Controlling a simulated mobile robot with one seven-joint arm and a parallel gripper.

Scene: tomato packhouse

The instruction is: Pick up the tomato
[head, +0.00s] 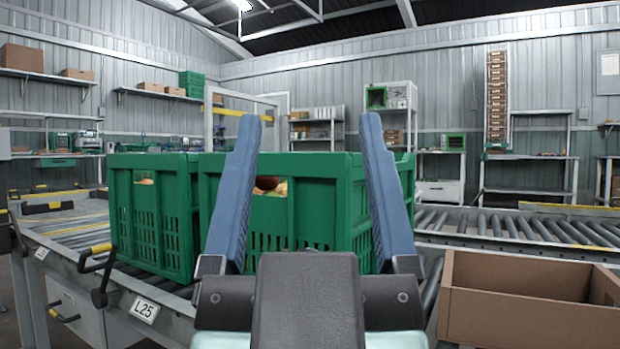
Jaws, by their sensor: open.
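My gripper (308,122) points forward in the head view, with its two blue fingers wide apart and nothing between them. Past the fingers stands a green slatted crate (318,165). Through the handle slot in its front wall, a dark reddish rounded shape (267,184) and a paler yellowish one show, which look like tomatoes. Most of the crate's contents are hidden behind its wall. My left finger covers part of the crate's front. I cannot tell from this view how far the fingertips are from the crate.
An open, seemingly empty cardboard box (518,318) is at the lower right. Another roller conveyor (520,228) runs behind it. Shelves line the far walls.

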